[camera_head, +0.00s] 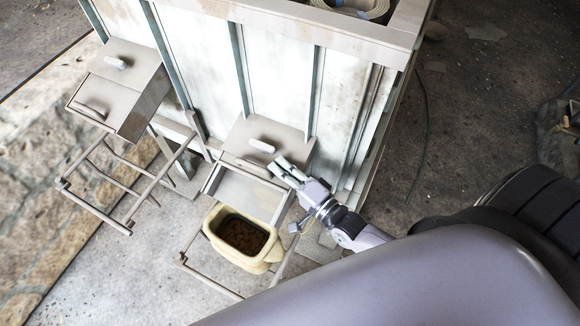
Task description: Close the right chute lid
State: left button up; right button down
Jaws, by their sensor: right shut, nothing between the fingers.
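The right chute lid (272,132) is a grey-beige panel with a pale handle (262,146), on the middle of the pale cabinet's front. Below it, the chute's front looks open and its pale inner surface (245,190) shows. My right gripper (281,167) reaches in from the lower right. Its fingers are shut and empty, close to the right side of the chute, just below and right of the handle. I cannot tell whether they touch the lid. My left gripper is out of view.
A cream container (268,258) with brown contents stands on a metal frame (212,284) under the right chute. A second chute (125,85) with two handles, looking closed, is at the left above another frame (100,208). Concrete floor lies in front.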

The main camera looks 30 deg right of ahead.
dwell(0.3)
jog(key=s+a+f, duration=0.3)
jog(key=s+a, duration=0.2)
jog(key=a, duration=0.2)
jog(key=shift+s+a, duration=0.25)
jog(key=shift+s, duration=0.2)
jog(key=shift+s, duration=0.1)
